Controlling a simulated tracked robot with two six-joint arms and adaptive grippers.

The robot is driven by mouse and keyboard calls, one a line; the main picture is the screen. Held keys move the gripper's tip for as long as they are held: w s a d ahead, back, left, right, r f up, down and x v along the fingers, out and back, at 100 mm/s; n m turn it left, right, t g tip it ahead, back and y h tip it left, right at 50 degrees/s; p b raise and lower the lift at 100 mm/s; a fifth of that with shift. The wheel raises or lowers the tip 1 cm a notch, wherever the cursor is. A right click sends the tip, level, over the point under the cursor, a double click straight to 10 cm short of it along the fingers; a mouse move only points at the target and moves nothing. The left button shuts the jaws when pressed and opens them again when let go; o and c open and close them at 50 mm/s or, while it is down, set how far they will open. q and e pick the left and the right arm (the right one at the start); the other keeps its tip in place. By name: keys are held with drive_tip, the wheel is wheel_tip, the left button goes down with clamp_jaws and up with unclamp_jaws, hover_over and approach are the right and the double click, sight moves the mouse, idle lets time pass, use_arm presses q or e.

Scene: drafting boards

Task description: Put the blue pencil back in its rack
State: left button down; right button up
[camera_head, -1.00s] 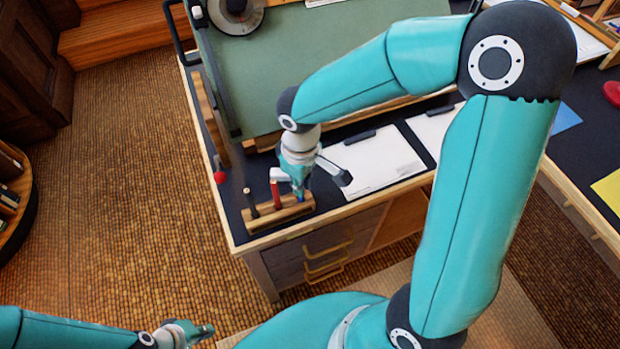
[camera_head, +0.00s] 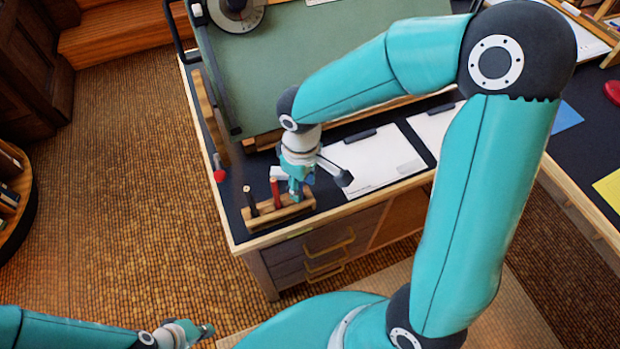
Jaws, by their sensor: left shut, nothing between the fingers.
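The wooden rack (camera_head: 268,219) stands at the near left corner of the dark desk. A dark pencil (camera_head: 250,201) and a red pencil (camera_head: 275,191) stand upright in it. My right gripper (camera_head: 295,196) points down at the rack's right end, to the right of the red pencil. A small blue part, probably the blue pencil (camera_head: 309,181), shows beside its fingers; the rest is hidden. I cannot tell whether the fingers hold it. My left gripper (camera_head: 207,331) is shut and empty, low over the floor at the lower left.
A clipboard with white paper (camera_head: 375,160) lies right of the rack. A tilted green drafting board (camera_head: 300,50) stands behind. A red-headed item (camera_head: 219,176) is near the desk's left edge. My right arm covers much of the right side.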

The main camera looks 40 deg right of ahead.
drive_tip(key=shift+w+r, duration=0.15)
drive_tip(key=shift+r, duration=3.8)
